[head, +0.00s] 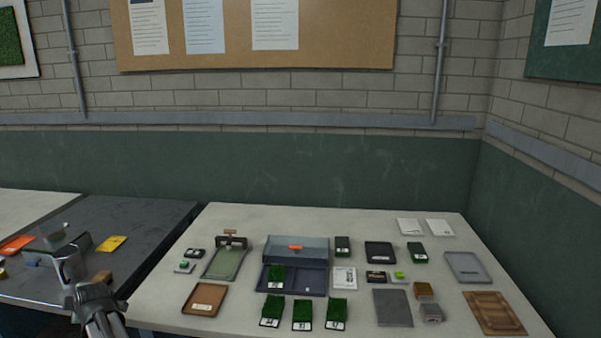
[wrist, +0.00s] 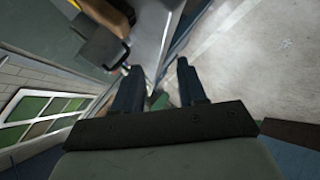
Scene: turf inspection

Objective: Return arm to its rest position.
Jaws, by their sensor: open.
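My gripper (wrist: 159,68) shows in the wrist view with its two dark fingers apart and nothing between them. Past the fingers, the wrist view shows tilted grey surfaces and a brick wall. In the head view, parts of my arm stand at the lower left, in front of the dark table. The fingers cannot be made out clearly there.
The pale table (head: 160,290) bears several turf blocks, a clear-lidded case (head: 296,250), a green tray (head: 224,263), a brown tray (head: 204,299) and a wooden board (head: 494,313). The dark table (head: 150,220) holds an orange item (head: 15,245) and a yellow card (head: 111,244).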

